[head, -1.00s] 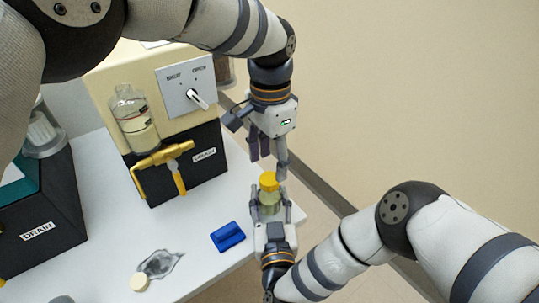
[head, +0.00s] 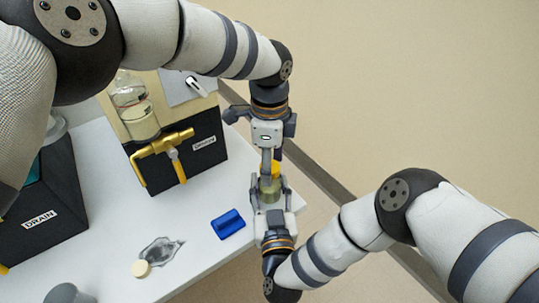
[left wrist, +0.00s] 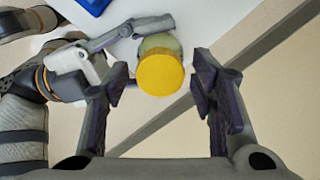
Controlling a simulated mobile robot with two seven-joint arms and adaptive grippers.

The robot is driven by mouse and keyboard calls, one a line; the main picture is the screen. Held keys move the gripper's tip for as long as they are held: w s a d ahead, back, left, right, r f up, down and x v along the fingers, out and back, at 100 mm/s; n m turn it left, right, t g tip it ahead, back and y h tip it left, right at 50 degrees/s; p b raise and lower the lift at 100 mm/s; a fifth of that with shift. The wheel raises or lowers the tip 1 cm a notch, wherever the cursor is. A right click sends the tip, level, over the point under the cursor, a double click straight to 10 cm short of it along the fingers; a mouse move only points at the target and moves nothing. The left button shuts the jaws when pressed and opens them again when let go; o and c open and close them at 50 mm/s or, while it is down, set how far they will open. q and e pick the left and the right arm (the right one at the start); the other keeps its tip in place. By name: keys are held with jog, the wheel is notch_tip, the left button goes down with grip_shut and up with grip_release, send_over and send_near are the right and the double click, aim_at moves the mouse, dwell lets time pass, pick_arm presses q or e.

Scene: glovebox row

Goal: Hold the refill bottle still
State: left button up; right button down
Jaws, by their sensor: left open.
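The refill bottle (head: 269,187) is pale green with a yellow cap (left wrist: 160,75), upright at the table's right edge. My right gripper (head: 270,192) has its fingers on both sides of the bottle body, shut on it. One of its fingers shows behind the bottle in the left wrist view. My left gripper (head: 270,163) points down just above the cap and partly hides it in the head view. In the left wrist view its open fingers stand left and right of the cap, with a gap on each side.
A blue block (head: 227,224) lies on the white table (head: 190,255) left of the bottle. A cream disc (head: 141,268) lies beside a grey puddle-like patch (head: 160,251). A black and cream unit with a yellow tap (head: 163,145) and a bottle (head: 137,110) stands behind.

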pick_arm(q)
jog(key=c, duration=1.2)
jog(key=n, duration=0.8)
jog(key=shift+n, duration=0.4)
jog(key=n, duration=0.7)
jog(key=shift+n, duration=0.3)
jog(key=shift+r, duration=0.2)
jog(key=shift+r, duration=1)
